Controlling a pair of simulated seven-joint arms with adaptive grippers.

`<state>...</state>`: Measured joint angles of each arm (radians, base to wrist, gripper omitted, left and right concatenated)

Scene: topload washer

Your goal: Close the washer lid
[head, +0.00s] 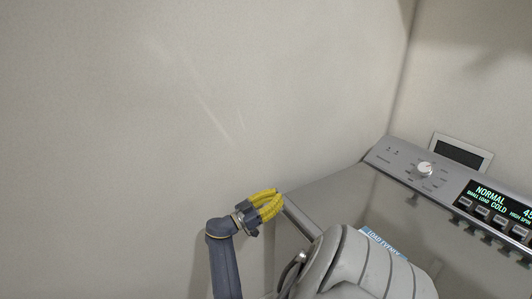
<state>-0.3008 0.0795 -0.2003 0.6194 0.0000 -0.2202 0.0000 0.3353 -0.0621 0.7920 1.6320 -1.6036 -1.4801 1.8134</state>
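The washer shows at the lower right of the head view, with its grey control panel (400,165) along the back. A glossy grey surface (390,205), which looks like the lid, lies in front of the panel and shows dark reflections along its back edge. I cannot tell its angle. A blue "LOAD EVENLY" label (384,243) shows partly behind my pale arm link. My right gripper (279,197) has yellow fingers close together at the washer's left edge. I cannot tell whether they touch it or are fully shut. My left gripper is not in view.
The panel has a white knob (425,169) and a lit display (491,196). A plain wall (150,120) stands behind and left of the washer. A small framed plate (462,151) is behind the panel. My pale arm link hides the washer's front middle.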

